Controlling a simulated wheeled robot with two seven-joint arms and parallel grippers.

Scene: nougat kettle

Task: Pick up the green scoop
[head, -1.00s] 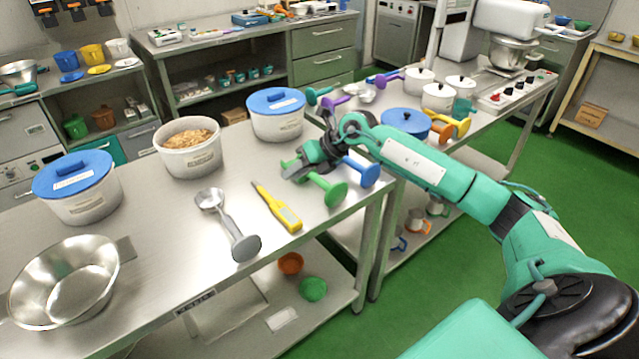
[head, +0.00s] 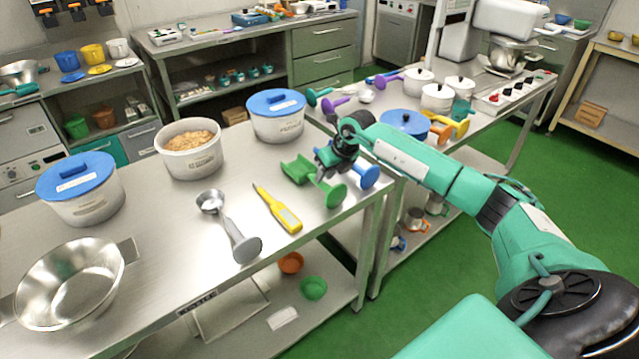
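The green scoop (head: 298,168) lies on the near steel table close to its right edge. Its open bowl points to the back left and its round handle end (head: 333,195) points to the front right. My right gripper (head: 325,168) hangs over the scoop's handle, fingers pointing down, just in front of the blue scoop (head: 364,174). The fingers are small and partly hidden, so I cannot tell whether they touch the handle or how far apart they are. My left gripper is not in view.
A yellow thermometer-like tool (head: 278,210) and a grey scoop (head: 232,230) lie to the left. A blue-lidded tub (head: 276,118) and an open tub of brown pieces (head: 190,150) stand behind. A steel bowl (head: 70,285) sits at the front left.

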